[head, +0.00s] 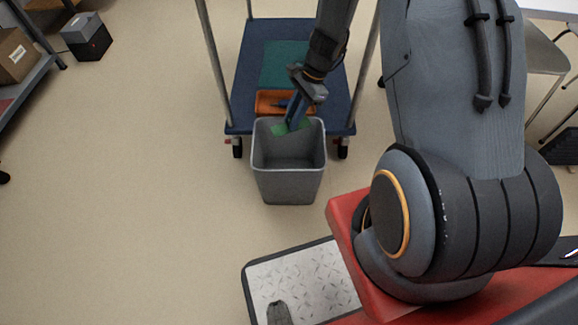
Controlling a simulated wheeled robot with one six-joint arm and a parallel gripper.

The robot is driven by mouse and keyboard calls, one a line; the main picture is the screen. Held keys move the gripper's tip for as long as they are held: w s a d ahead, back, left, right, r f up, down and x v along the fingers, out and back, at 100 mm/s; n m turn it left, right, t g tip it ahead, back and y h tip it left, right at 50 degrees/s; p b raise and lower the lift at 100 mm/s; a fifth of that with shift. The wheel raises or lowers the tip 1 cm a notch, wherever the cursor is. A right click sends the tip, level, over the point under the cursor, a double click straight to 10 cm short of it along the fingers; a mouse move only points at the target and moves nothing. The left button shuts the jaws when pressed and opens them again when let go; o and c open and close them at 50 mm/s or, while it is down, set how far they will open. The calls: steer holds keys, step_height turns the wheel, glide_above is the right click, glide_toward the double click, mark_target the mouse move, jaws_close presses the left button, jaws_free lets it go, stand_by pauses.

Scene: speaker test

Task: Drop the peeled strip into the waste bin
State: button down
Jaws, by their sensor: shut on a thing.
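The waste bin (290,187) is a grey, open-topped square bucket standing on the floor in the head view, in front of the blue cart. My gripper (294,118) points down at the bin's far side, shut on the peeled strip (280,129). The strip is a small green piece showing at the fingertips, seen over the far part of the bin's mouth. The exact height of the strip above the rim is hard to tell. The fingers partly hide the strip.
A blue cart (247,75) with metal posts stands behind the bin, carrying a teal mat (283,62) and an orange tray (268,98). A shelf with a cardboard box (15,55) and a dark box (87,37) are at left. Floor left of the bin is clear.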

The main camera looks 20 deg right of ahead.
step_height(320, 180, down, 5)
steer(key=b, duration=0.4)
steer(key=shift+f+b, duration=0.15)
steer(key=shift+b, duration=0.2)
steer(key=c, duration=1.5)
jaws_free()
steer(key=p+v, duration=0.2)
steer(key=v, duration=0.6)
steer(key=shift+p, duration=0.35)
steer(key=shift+f, duration=0.1)
